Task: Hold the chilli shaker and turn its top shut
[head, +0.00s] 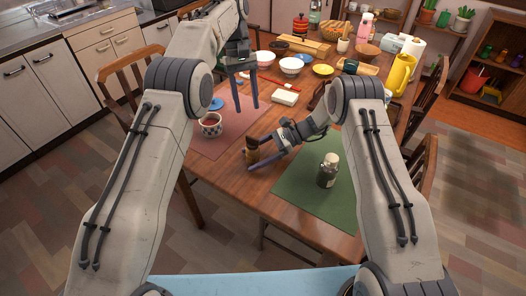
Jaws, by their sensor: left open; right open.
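A small brown shaker with a dark top (252,147), which looks like the chilli shaker, stands upright on the wooden table between the two mats. My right gripper (256,154) is open and low, reaching in from the right with its fingers on either side of the shaker. I cannot tell whether they touch it. My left gripper (246,108) is open and empty, fingers pointing down, higher up and beyond the shaker in the picture. How far the shaker's top is turned is too small to tell.
A patterned cup with red contents (211,125) is on the pink mat (213,147) at left. Bowls, a white box (285,97) and a yellow jug (399,75) stand farther back.

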